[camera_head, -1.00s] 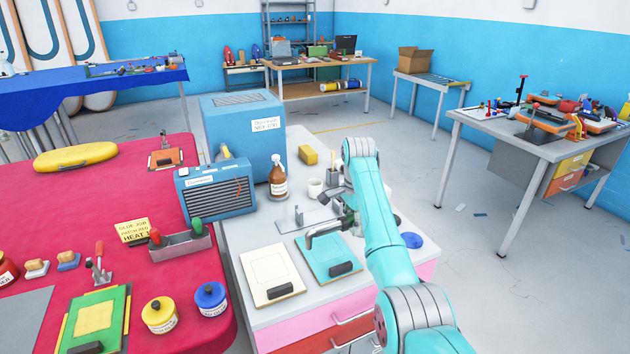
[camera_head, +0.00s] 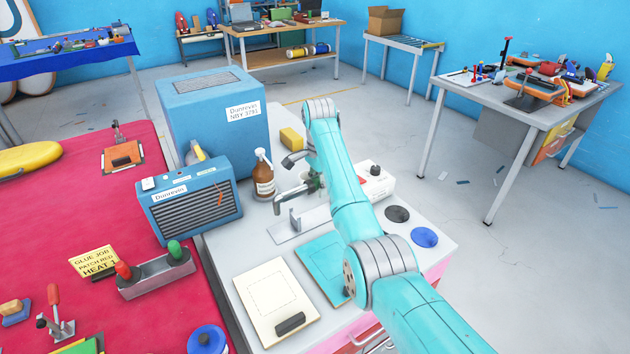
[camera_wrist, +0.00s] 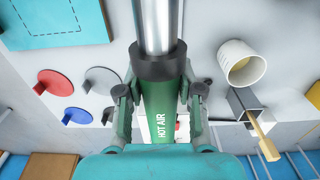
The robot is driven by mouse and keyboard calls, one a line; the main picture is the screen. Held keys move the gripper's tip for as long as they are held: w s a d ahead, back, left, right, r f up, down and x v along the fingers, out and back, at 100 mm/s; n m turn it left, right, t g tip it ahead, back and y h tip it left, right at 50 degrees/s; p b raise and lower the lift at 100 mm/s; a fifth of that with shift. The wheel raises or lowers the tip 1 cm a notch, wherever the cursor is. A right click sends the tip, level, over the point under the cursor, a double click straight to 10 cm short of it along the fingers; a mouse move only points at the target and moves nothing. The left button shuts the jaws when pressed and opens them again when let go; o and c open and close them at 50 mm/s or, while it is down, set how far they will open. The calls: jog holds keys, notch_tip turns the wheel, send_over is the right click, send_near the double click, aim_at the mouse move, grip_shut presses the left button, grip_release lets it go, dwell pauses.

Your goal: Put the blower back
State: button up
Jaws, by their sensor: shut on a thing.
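The blower is a green tube marked HOT AIR (camera_wrist: 161,118) with a shiny metal nozzle (camera_wrist: 155,25) in the wrist view. My gripper (camera_wrist: 160,92) is shut around its green body. In the head view the blower's bent grey nozzle (camera_head: 293,158) points left, beside the brown spray bottle. My gripper there (camera_head: 313,184) is partly hidden by my arm. The blower is held above the bench, over a flat grey metal stand (camera_head: 290,228) with a small upright. I cannot tell whether they touch.
A brown spray bottle (camera_head: 264,180) and a blue heater box (camera_head: 190,200) stand close on the left. A white box with a black knob (camera_head: 376,183) is right of my arm. The wrist view shows a white cup (camera_wrist: 241,65) and coloured discs (camera_wrist: 76,116).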

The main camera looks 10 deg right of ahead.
jog(key=shift+f, duration=3.1)
jog(key=shift+f, duration=0.55)
dwell(0.4)
jog(key=o, duration=1.7)
jog(key=shift+s, duration=0.1)
jog(key=shift+r, duration=2.95)
